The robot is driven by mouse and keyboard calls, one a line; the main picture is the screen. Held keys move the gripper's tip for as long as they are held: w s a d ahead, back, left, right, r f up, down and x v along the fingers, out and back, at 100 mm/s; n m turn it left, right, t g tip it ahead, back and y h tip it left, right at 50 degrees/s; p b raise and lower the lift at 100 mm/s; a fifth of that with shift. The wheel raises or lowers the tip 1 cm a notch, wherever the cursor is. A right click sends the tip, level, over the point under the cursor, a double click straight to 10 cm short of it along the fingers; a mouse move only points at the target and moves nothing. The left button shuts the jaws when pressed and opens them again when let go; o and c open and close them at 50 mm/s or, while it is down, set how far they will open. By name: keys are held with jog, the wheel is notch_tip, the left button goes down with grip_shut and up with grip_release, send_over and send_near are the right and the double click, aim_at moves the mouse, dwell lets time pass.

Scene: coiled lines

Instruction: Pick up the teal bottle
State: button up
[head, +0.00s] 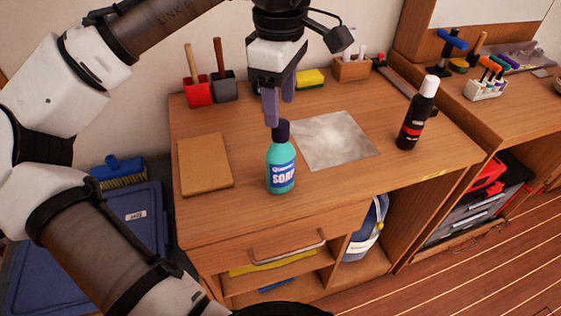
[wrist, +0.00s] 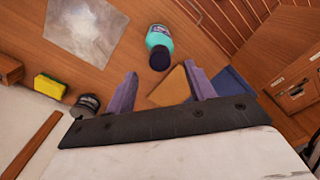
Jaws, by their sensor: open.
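The teal bottle (head: 281,170) has a dark cap and a soap label. It stands upright near the front edge of the wooden desk top. My gripper (head: 279,105) points down with its purple fingers above and slightly behind the bottle cap in the head view. In the wrist view the bottle (wrist: 158,45) lies beyond the fingertips of my gripper (wrist: 162,78), and the space between the fingers is empty. The fingers are apart and hold nothing. In the head view the fingers overlap the cap's top edge, so the exact gap is unclear.
A tan board (head: 205,165) lies left of the bottle. A grey sheet (head: 335,140) lies to the right behind it. A black bottle with a white cap (head: 417,115) stands farther right. Red (head: 198,92) and grey holders and a yellow sponge (head: 310,79) stand at the back.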

send_over(281, 158)
jog(key=w, duration=0.2)
jog(key=shift+f+p, duration=0.35)
jog(key=shift+f, duration=2.35)
grip_shut()
